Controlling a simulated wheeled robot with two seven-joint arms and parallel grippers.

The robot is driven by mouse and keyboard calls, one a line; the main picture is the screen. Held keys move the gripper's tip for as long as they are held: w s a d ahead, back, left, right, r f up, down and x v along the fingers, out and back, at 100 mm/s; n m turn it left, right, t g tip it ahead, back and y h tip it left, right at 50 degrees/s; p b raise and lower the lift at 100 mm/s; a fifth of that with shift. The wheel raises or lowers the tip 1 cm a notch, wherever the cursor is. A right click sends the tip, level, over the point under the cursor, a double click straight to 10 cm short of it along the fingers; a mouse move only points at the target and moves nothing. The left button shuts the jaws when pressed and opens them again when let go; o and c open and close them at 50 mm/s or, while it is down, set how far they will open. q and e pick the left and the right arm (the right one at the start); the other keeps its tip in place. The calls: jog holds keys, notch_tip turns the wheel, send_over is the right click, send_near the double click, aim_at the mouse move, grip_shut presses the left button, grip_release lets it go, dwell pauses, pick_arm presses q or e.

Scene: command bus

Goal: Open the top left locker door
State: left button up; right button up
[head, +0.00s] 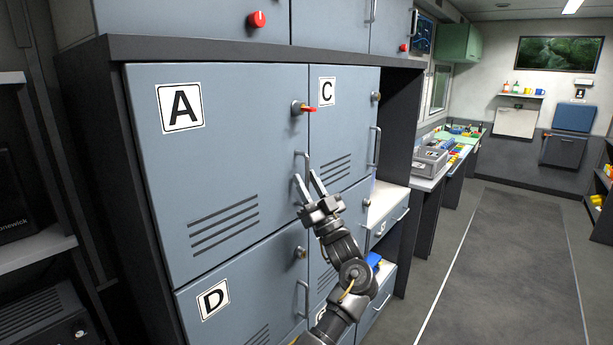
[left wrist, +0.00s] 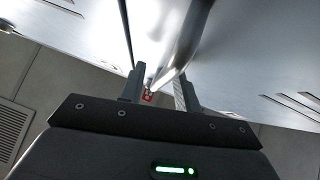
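The top left locker door, a grey-blue panel labelled A (head: 215,140), is shut and flush with its neighbours. A lock with a red key (head: 308,109) sits at its upper right. Its vertical metal handle (head: 307,162) is on the right edge below the lock. My left gripper (head: 309,180) is open, with its fingertips at the handle's lower part. In the left wrist view the shiny handle (left wrist: 188,50) runs between the spread fingers of the gripper (left wrist: 158,88); I cannot tell if either finger touches it. My right gripper is out of view.
Locker C (head: 345,120) is to the right of A and locker D (head: 235,300) is below; both are shut. A dark ledge (head: 240,47) overhangs the doors. Open floor (head: 500,265) lies to the right. A dark shelf unit stands at the left.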

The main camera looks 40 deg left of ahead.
pick_arm(q)
jog(key=shift+a+r, duration=0.15)
grip_shut()
